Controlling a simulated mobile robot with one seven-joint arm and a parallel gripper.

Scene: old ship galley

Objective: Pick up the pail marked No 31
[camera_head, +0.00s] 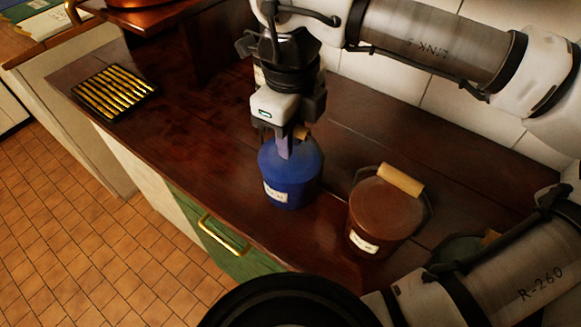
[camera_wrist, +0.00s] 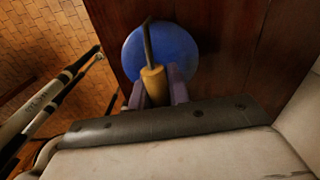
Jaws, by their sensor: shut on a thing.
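A blue lidded pail (camera_head: 290,181) stands upright on the dark wooden counter, with a pale label on its front that is too small to read. My gripper (camera_head: 284,150) points down from above it and is shut on its handle. In the wrist view the blue lid (camera_wrist: 178,50) lies below, and the tan wooden grip (camera_wrist: 154,82) of the handle is between my two fingers (camera_wrist: 158,92). A brown pail (camera_head: 385,215) with a wooden grip and a pale label stands to the right. Its label is also unreadable here.
A dark green object (camera_head: 462,248) is partly hidden behind my arm at the right. A black rack with brass bars (camera_head: 115,91) lies on the counter at the left. The white tiled wall (camera_head: 440,100) runs behind. A green drawer with a brass handle (camera_head: 222,235) is in front.

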